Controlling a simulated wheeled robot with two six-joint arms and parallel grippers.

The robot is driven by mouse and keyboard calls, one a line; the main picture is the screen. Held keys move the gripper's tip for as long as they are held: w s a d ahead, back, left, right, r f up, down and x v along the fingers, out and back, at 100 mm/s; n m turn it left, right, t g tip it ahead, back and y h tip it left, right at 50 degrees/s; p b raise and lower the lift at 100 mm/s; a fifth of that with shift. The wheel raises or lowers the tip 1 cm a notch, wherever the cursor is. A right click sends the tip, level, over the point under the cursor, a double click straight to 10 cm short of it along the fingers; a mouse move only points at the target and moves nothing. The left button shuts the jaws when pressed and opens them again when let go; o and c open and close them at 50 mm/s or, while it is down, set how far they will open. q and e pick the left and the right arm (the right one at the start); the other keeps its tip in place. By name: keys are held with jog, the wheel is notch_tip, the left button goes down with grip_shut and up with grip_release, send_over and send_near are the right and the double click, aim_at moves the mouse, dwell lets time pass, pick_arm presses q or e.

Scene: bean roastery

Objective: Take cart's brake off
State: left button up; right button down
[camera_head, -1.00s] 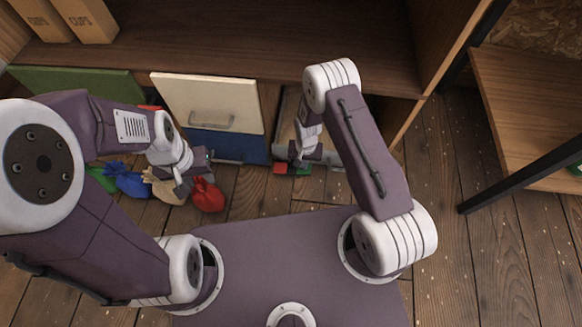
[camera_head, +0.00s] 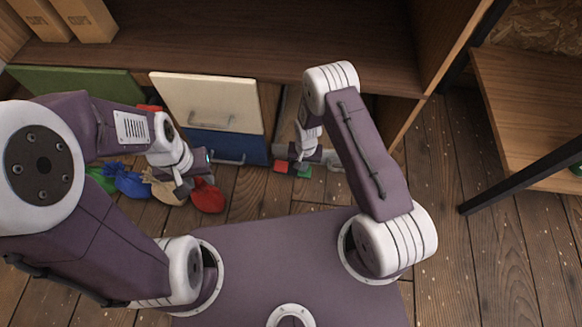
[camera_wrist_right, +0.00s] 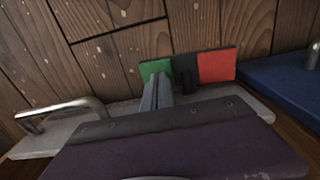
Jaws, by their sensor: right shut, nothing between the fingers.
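In the right wrist view a small brake panel has a green patch (camera_wrist_right: 155,69) on the left and a red patch (camera_wrist_right: 217,66) on the right. A black lever (camera_wrist_right: 186,76) stands between them, nearer the green in reach of my fingers. In the head view the red patch (camera_head: 281,168) and green patch (camera_head: 304,172) show low beside my right gripper (camera_head: 301,166). My right gripper (camera_wrist_right: 160,93) is shut and empty, its fingertips over the green side, left of the lever. Contact cannot be told. My left gripper (camera_head: 182,190) hangs by a red bag (camera_head: 208,196); its jaws are unclear.
A cream drawer front (camera_head: 208,103) and a blue front (camera_head: 228,145) stand to the left of my right gripper. Green, blue and tan bags (camera_head: 132,185) lie on the floor. A pale panel with a metal handle (camera_wrist_right: 62,112) lies beneath my right gripper. Open floor is at right.

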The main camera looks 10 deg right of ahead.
notch_tip(320, 180, up, 7)
jog(key=p, duration=0.6)
jog(key=shift+f, duration=0.1)
jog(key=s+d+r+n+p, duration=0.1)
jog(key=d+r+p, duration=0.1)
jog(key=r, duration=0.8)
jog(key=s+d+r+p, duration=0.1)
jog(key=s+r+p, duration=0.1)
jog(key=r, duration=0.8)
jog(key=s+d+r+n+t+p, duration=0.1)
jog(key=s+d+r+n+p, duration=0.15)
jog(key=s+r, duration=0.95)
notch_tip(320, 180, up, 39)
jog(key=w+p, duration=0.1)
jog(key=p, duration=3.7)
jog(key=shift+w+d, duration=0.15)
jog(key=shift+w, duration=0.25)
